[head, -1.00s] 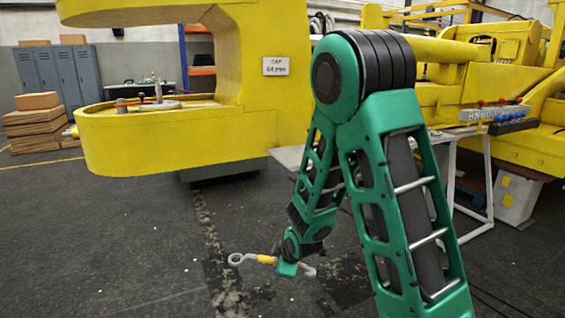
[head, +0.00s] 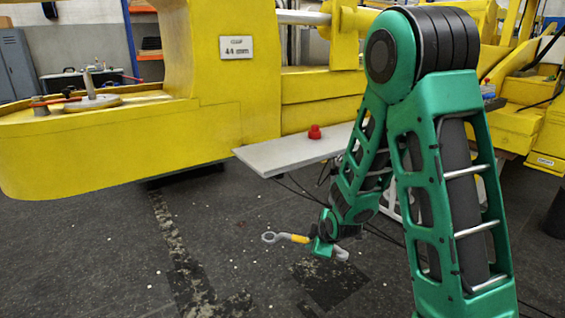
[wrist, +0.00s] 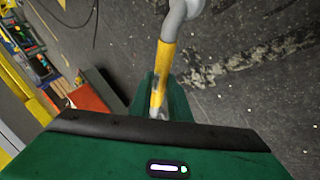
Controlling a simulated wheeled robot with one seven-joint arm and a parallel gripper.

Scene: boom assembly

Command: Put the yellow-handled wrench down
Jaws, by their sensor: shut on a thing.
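The wrench (head: 272,238) is grey with a ring end and a yellow handle. My gripper (head: 324,246) is shut on it at the yellow part and holds it above the dark floor, in the lower middle of the head view. The ring end sticks out to the left and the other grey end shows to the right of the gripper. In the wrist view the yellow handle (wrist: 163,72) runs up from between the green fingers (wrist: 160,98), with its grey end cut by the top edge.
A grey tabletop (head: 290,153) with a red knob-like object (head: 314,132) on it stands behind my arm. A large yellow boom structure (head: 130,145) with a 44 mm sign (head: 237,47) fills the left and back. The floor (head: 100,260) at front left is clear.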

